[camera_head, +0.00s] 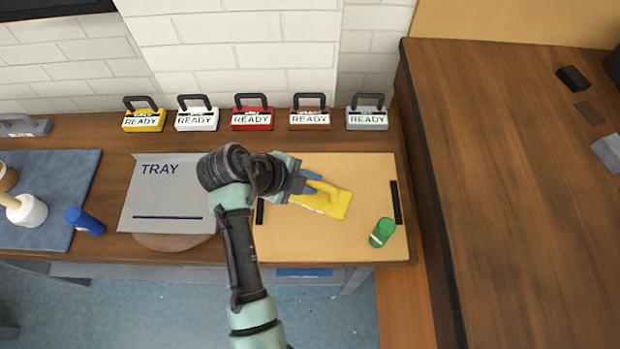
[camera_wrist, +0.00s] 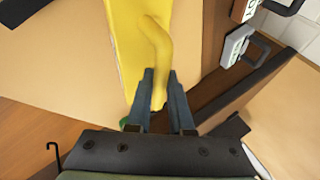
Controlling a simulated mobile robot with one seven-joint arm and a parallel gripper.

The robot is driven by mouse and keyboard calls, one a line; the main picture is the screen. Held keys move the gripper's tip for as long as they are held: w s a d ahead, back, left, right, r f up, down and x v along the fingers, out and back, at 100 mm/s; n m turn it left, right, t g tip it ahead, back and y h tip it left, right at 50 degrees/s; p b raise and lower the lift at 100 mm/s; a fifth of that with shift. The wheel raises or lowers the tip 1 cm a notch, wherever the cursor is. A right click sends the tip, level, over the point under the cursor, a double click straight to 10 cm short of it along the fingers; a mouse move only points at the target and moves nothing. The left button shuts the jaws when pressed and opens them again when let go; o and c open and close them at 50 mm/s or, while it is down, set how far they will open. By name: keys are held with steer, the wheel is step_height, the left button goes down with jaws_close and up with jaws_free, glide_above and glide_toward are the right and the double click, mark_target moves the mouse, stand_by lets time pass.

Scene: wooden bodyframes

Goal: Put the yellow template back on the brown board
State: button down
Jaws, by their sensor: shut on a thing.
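The yellow template (camera_head: 335,205), a flat plate with a raised handle, is over the tan-brown board (camera_head: 300,242) in the head view, tilted to the board's edges. My gripper (camera_head: 312,187) is shut on the template's handle, at its left end in that view. In the wrist view my gripper's fingers (camera_wrist: 160,88) stand on both sides of the yellow handle (camera_wrist: 157,45). The template's plate fills the upper middle there. I cannot tell whether the plate touches the board. My arm hides the board's upper left part.
A grey tray sheet (camera_head: 150,195) lies left. Several READY blocks (camera_head: 252,118) line the back wall. A blue bottle (camera_head: 85,221) lies farther left. A higher wooden surface (camera_head: 500,200) rises at right.

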steer(key=c, duration=0.8)
jaws_free()
steer(key=shift+f, duration=0.1)
steer(key=v, duration=1.2)
steer(key=w+d+r+n+t+y, duration=0.1)
steer(key=w+r+n+t, duration=0.3)
steer(key=r, duration=0.5)
steer(key=w+d+r+n+t+y, duration=0.15)
steer(key=w+r+n+t, duration=0.3)
steer(key=r, duration=0.45)
steer(key=w+r+n+t+y, duration=0.2)
steer(key=w+r+n+t, duration=0.15)
steer(key=r, duration=0.65)
steer(key=s+d+r+n+t, duration=0.1)
steer(key=s+r+n+t, duration=0.2)
steer(key=r, duration=0.5)
steer(key=s+d+r+n+t+y, duration=0.1)
steer(key=s+r+n+t, duration=0.3)
steer(key=s+r, duration=0.3)
steer(key=s+d+r+n+t, duration=0.1)
steer(key=s+r+n+t, duration=0.3)
steer(key=r, duration=0.5)
steer(key=shift+s+d+r+n+y+b, duration=0.15)
steer(key=shift+s+d+n+y+b, duration=0.2)
steer(key=shift+s, duration=0.35)
